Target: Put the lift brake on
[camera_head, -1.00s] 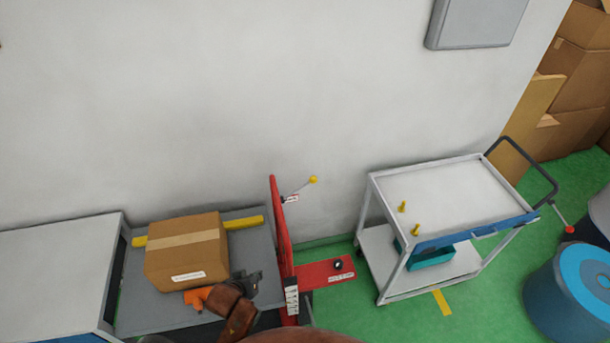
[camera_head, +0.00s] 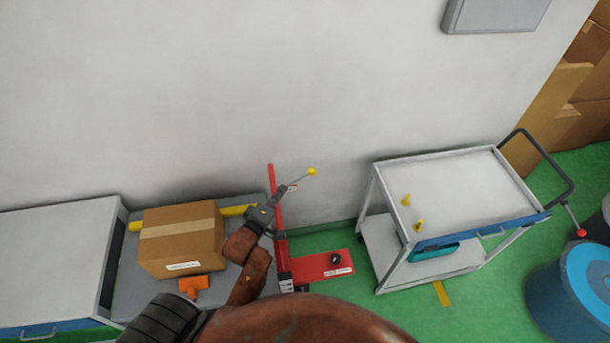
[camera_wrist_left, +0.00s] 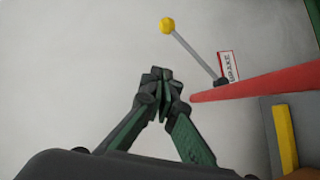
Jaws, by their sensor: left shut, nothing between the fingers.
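The brake lever is a thin grey rod with a yellow ball knob (camera_head: 312,171), set on the red post (camera_head: 272,180) of the lift. In the left wrist view the knob (camera_wrist_left: 167,25) stands up and left of a white, red-edged BRAKE label (camera_wrist_left: 229,66) at the rod's base. My left gripper (camera_head: 284,189) is shut and empty, with its tips close to the post and the lever's base in the head view. In the left wrist view its tips (camera_wrist_left: 158,78) are below the knob, apart from the lever. My right gripper is not in view.
A cardboard box (camera_head: 181,240) sits on the grey lift platform (camera_head: 130,280), with an orange handle (camera_head: 195,286) in front. A red plate with a black knob (camera_head: 335,258) lies right of the post. A white cart (camera_head: 450,185) stands further right. Open wall lies behind the lever.

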